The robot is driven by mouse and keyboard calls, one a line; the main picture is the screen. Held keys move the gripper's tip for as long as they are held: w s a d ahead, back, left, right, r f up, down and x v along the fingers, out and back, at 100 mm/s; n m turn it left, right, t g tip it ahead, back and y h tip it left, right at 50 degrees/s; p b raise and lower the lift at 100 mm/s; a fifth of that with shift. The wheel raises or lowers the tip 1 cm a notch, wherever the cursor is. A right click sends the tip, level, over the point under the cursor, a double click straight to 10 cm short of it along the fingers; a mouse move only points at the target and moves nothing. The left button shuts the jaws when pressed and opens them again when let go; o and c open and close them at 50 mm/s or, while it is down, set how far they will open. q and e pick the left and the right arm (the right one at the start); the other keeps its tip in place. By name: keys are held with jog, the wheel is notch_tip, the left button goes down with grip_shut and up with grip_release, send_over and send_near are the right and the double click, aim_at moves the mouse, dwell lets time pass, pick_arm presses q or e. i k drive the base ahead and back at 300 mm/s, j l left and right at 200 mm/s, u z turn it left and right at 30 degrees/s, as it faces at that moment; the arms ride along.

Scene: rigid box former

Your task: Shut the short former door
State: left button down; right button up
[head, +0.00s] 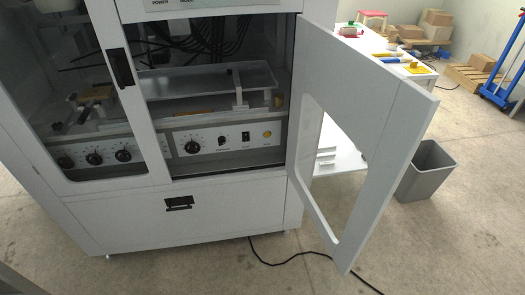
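The box former (185,215) is a large white cabinet filling the left and middle of the head view. Its right-hand door (398,130) is white with a window cut-out and is hinged at the cabinet's right side. This door stands wide open, swung out toward me and to the right. The left door (60,100), with a clear window and a black handle (119,68), is closed. The open compartment shows a control panel (228,139) with knobs and a tray above it. Neither of my grippers shows in this view.
A black cable (290,261) runs over the floor below the open door. A grey bin (426,172) stands right of the door. A white table (376,50) with tools is behind it.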

aim_at(386, 115)
jog(key=i+l+u, duration=0.1)
jog(key=l+u, duration=0.7)
jog(key=l, duration=0.25)
jog(key=l+u, duration=0.4)
jog(key=l, duration=0.8)
jog(key=k+l, duration=0.15)
jog(key=l, duration=0.45)
